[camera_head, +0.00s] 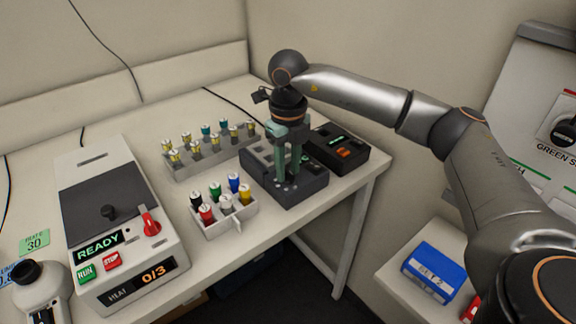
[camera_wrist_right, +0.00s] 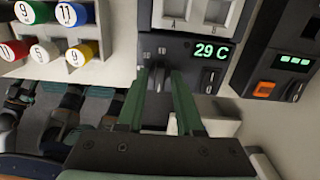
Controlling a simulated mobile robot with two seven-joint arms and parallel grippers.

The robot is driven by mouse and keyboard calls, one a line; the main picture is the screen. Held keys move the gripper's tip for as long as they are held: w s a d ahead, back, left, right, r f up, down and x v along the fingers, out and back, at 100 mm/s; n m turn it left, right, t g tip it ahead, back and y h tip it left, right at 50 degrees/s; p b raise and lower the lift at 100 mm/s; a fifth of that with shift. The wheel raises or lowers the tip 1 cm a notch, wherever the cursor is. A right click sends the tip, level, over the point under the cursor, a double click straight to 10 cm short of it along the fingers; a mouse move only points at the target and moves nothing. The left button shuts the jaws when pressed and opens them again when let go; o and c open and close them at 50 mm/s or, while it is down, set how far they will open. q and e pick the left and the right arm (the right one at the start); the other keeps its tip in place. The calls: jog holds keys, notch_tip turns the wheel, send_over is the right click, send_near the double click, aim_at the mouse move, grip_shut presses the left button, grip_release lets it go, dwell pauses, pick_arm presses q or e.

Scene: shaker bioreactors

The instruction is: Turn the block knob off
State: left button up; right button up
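The block heater (camera_head: 312,192) is a dark grey unit near the right end of the bench. In the right wrist view its front panel (camera_wrist_right: 187,57) shows a green "29 C" display and a small switch to the right. The block knob (camera_wrist_right: 158,78) is a dark knob with a lighter pointer on that panel. My right gripper (camera_head: 291,172) points down over the heater. Its green fingers (camera_wrist_right: 159,88) are apart, one on each side of the knob, with visible gaps. The fingers largely hide the knob in the head view. My left gripper is not in view.
A tube rack (camera_head: 208,152) stands behind, and a white holder with coloured caps (camera_head: 222,222) sits left of the heater. A black unit with an orange switch (camera_head: 343,147) is close on the right. A shaker with a "READY" display (camera_head: 115,215) stands at left.

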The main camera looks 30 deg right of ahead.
aim_at(289, 171)
jog(key=shift+o, duration=0.6)
notch_tip(289, 171, up, 12)
jog(key=shift+r, duration=0.25)
jog(key=shift+s+f, duration=0.1)
dwell(0.4)
